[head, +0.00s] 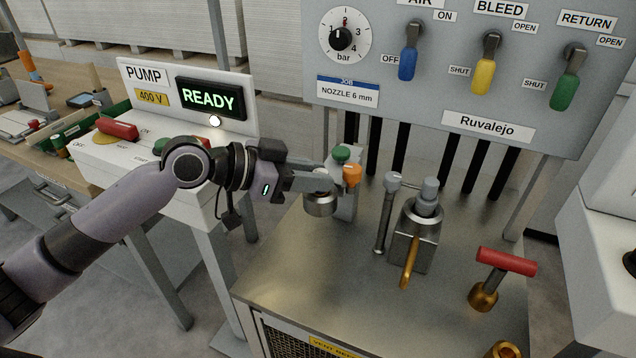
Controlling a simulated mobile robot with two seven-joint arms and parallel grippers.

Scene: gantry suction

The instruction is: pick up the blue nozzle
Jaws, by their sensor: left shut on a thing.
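My left gripper (318,181) reaches in from the left above the back left of the metal bench top. It is shut on a silver round piece (320,205), whose lower part shows just below the fingers. The fingers hide the upper part of it, and I see no blue on it. A grey stand (346,204) is close to its right, with a green knob-like piece (341,153) and an orange one (352,174) at its top. No blue nozzle can be made out in this view. My right gripper is not in view.
Right of the stand are a thin upright metal rod (384,220) and a metal block with a brass lever (408,265). A red-handled valve (507,262) stands front right. Dark hoses hang behind, under the grey panel (420,100).

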